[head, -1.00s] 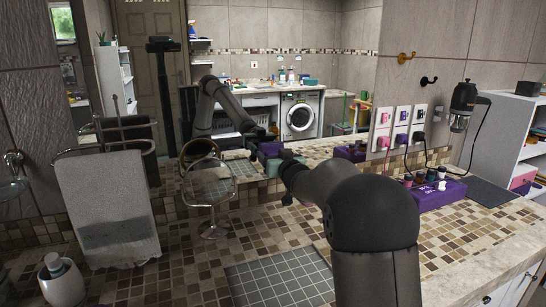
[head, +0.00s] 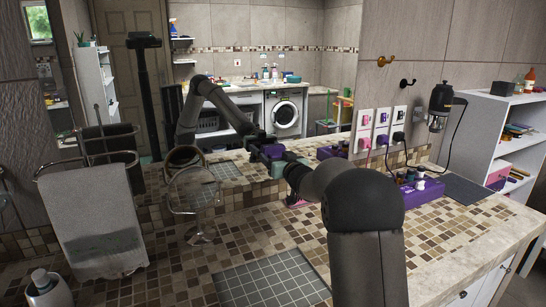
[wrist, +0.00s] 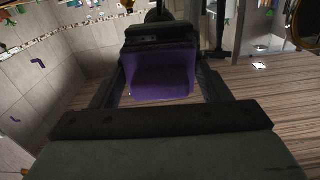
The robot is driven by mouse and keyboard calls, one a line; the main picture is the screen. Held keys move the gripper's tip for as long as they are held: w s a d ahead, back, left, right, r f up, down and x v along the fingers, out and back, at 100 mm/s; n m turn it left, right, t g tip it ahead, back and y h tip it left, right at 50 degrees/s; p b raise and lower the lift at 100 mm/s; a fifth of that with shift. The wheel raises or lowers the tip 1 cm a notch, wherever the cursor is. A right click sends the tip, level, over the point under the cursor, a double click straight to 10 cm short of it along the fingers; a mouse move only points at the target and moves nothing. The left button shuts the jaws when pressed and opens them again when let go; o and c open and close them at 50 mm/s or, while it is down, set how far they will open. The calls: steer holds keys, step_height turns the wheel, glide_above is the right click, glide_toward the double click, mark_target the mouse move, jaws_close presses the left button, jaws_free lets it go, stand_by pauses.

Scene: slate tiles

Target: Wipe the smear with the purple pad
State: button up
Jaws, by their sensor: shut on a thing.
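In the wrist view the purple pad (wrist: 160,82) sits between the two fingers of my gripper (wrist: 162,62), which is shut on it. A dark block adjoins the pad's upper edge. In the head view my arm's dark links hide most of the gripper, just in front of the large mirror (head: 225,60). The mirror shows the reflected arm, with purple and teal patches at its end.
The tiled counter (head: 400,262) runs below the mirror. A grey tiled mat (head: 268,282), a round stand mirror (head: 197,200), a towel rack with a grey towel (head: 92,215) and a dispenser (head: 48,290) are to the left. A purple holder (head: 418,192) with bottles and plugged-in cords are right.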

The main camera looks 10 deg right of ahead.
mark_target(252, 158)
steer(key=shift+w+d+f+p, duration=0.15)
steer(key=shift+d+p, duration=0.1)
steer(key=shift+d, duration=0.35)
steer(key=shift+w+d+r+p, duration=0.15)
steer(key=shift+d+p, duration=0.1)
steer(key=shift+d, duration=0.35)
steer(key=shift+s+a+f+b, duration=0.1)
steer(key=shift+s+a+b, duration=0.2)
steer(key=shift+a+b, duration=0.9)
steer(key=shift+s+a+f+b, duration=0.1)
steer(key=shift+s+a+b, duration=0.15)
steer(key=shift+a+b, duration=0.95)
steer(key=shift+s+a+b, duration=0.3)
steer(key=shift+a+b, duration=0.2)
steer(key=shift+a, duration=1.35)
steer(key=shift+s+a+r, duration=0.1)
steer(key=shift+a+r, duration=0.05)
steer(key=shift+a, duration=0.4)
steer(key=shift+s+b, duration=0.1)
steer(key=shift+b, duration=0.2)
steer(key=shift+s+d+b, duration=0.2)
steer(key=shift+s+b, duration=0.05)
steer(key=shift+s, duration=0.7)
steer(key=shift+s+d+b, duration=0.2)
steer(key=shift+s+b, duration=0.1)
steer(key=shift+s, duration=0.65)
steer(key=shift+s+d+b, duration=0.2)
steer(key=shift+s+b, duration=0.05)
steer(key=shift+s, duration=0.7)
